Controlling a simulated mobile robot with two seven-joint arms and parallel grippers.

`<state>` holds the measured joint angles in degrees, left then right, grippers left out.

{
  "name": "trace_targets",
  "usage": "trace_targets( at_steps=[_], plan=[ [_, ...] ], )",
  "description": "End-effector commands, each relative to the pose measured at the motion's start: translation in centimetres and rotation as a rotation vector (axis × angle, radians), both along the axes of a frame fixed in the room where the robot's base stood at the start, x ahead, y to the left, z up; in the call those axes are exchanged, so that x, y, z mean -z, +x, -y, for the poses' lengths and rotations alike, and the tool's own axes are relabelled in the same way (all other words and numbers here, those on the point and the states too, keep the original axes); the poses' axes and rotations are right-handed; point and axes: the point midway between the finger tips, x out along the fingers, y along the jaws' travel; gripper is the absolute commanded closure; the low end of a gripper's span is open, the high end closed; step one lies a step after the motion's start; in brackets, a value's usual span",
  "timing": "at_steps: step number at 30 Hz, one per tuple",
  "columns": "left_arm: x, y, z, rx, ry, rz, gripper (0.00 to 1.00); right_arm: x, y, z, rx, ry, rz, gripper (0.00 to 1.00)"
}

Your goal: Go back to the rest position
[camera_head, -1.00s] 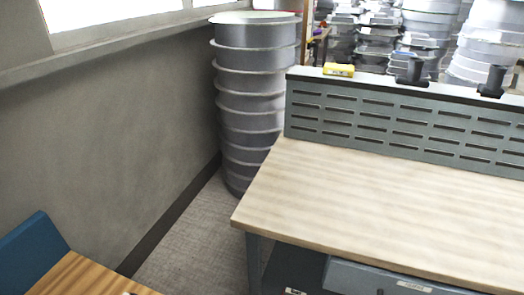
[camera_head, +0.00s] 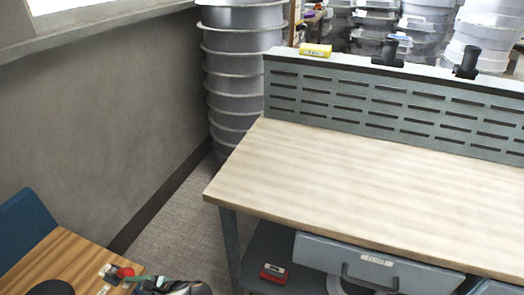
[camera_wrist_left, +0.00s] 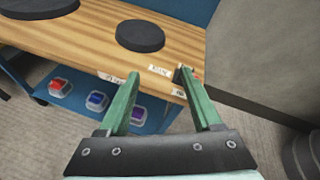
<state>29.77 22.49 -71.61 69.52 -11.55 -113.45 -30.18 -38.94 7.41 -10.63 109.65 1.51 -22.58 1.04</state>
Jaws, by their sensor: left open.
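My left gripper (camera_head: 150,281) comes in at the bottom edge of the head view, beside the right edge of a small wooden table (camera_head: 70,258). In the left wrist view my left gripper (camera_wrist_left: 158,74) has its two green fingers well apart, with nothing between them. Its fingertips overlap the front edge of the wooden tabletop (camera_wrist_left: 80,35) in that view; I cannot tell whether they touch it. My right gripper is not in view.
A small red object (camera_head: 125,272) is by the gripper at the table edge. Black discs (camera_wrist_left: 140,35) lie on the tabletop; coloured containers (camera_wrist_left: 97,101) stand on a lower blue shelf. A light-topped workbench (camera_head: 370,180) stands right, with an empty top. Stacked grey drums (camera_head: 235,90) stand behind.

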Motion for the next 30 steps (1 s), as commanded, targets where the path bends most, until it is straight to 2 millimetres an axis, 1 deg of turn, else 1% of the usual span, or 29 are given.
trace_targets(
  at_steps=[1,2,3,5,6,8,9,12,14,15,17,18,20,21,23,25,27,30],
  plan=[
    [-0.5,-0.3,-2.6,-0.023,0.04,0.0,0.34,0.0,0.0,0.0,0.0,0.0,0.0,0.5],
    [-0.8,-0.4,-4.0,-0.035,0.062,0.0,0.34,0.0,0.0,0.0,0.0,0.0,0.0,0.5],
    [-1.2,-0.7,-5.7,-0.051,0.089,0.0,0.34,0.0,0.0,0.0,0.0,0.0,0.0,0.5],
    [-1.9,-1.1,-8.3,-0.074,0.131,0.0,0.34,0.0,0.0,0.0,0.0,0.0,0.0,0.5],
    [-2.5,-1.4,-10.0,-0.09,0.159,0.0,0.34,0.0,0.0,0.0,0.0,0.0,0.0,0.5],
    [-3.3,-2.0,-12.5,-0.113,0.198,0.0,0.34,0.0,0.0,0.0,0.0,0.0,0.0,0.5],
    [-0.7,-2.6,-10.7,-0.083,0.097,-0.005,0.34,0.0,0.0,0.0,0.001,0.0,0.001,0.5],
    [3.1,-3.9,-8.9,-0.054,-0.073,0.012,0.34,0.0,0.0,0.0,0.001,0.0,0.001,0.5],
    [5.1,-4.7,-7.7,-0.044,-0.18,0.029,0.34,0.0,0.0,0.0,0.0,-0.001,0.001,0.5],
    [6.5,-5.4,-6.8,-0.041,-0.252,0.043,0.34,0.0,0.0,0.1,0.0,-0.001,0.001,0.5],
    [8.4,-6.4,-5.2,-0.04,-0.37,0.07,0.34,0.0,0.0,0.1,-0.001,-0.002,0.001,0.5],
    [9.6,-7.1,-4.1,-0.044,-0.454,0.091,0.34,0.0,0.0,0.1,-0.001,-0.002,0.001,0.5],
    [11.2,-8.2,-2.3,-0.055,-0.584,0.133,0.34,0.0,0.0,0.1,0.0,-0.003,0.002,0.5],
    [12.0,-8.9,-1.0,-0.068,-0.674,0.169,0.34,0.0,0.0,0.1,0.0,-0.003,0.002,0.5],
    [12.9,-9.8,0.9,-0.092,-0.81,0.229,0.34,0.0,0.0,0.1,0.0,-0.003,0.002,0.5],
    [13.2,-10.6,2.7,-0.124,-0.958,0.311,0.34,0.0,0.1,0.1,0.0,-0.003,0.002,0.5],
    [12.9,-11.2,4.1,-0.157,-1.09,0.399,0.34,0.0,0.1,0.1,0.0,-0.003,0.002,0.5],
    [11.6,-11.5,5.4,-0.195,-1.247,0.523,0.34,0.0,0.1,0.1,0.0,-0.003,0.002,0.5]
  ],
)
